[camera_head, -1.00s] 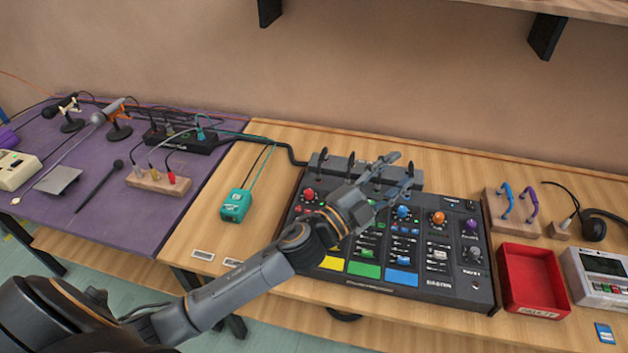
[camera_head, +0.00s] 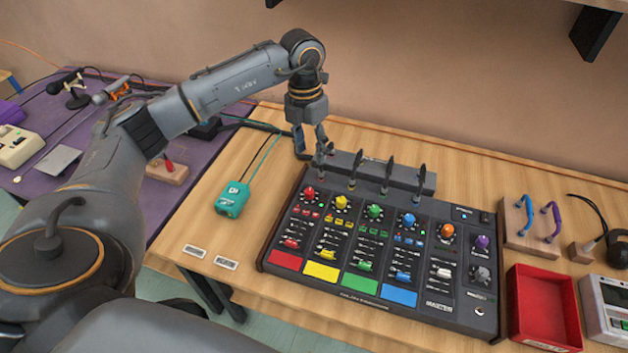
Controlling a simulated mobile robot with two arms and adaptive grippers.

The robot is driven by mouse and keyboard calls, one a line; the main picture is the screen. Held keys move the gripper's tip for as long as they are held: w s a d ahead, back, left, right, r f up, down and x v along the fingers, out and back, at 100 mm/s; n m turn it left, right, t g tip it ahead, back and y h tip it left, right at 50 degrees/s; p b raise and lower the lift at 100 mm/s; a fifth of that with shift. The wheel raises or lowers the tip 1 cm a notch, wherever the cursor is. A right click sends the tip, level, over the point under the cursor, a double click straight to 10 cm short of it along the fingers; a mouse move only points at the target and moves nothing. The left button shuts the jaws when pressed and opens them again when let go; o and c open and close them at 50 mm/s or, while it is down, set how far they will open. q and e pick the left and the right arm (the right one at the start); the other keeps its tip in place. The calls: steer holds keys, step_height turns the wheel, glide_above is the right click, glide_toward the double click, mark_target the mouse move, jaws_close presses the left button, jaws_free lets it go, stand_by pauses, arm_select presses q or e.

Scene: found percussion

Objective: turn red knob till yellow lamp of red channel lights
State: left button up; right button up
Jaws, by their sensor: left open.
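The mixer (camera_head: 330,299) lies on the wooden table with red, yellow, green and blue channels. The red knob (camera_head: 309,192) is at the top of the leftmost channel, above a red fader cap (camera_head: 291,243) and a red label (camera_head: 286,260). The small lamps of the red channel are too small to tell which is lit. My left gripper (camera_head: 312,151) points down, open and empty, above and behind the red knob, apart from it. One finger overlaps the leftmost dark upright piece behind the mixer. My right gripper is not in view.
Several dark upright pieces rise from the bar (camera_head: 410,180) behind the mixer, close to the gripper. A teal box (camera_head: 233,198) with a cord lies left of the mixer. A red tray (camera_head: 543,308) stands to its right.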

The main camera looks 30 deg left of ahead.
mark_target(310, 190)
arm_select(q)
steer(key=f+p, duration=0.1)
steer(key=f, duration=0.5)
steer(key=f+p, duration=0.2)
steer(key=f, duration=0.5)
steer(key=shift+s+a+f, duration=0.1)
steer(key=shift+s+f, duration=0.1)
jaws_close()
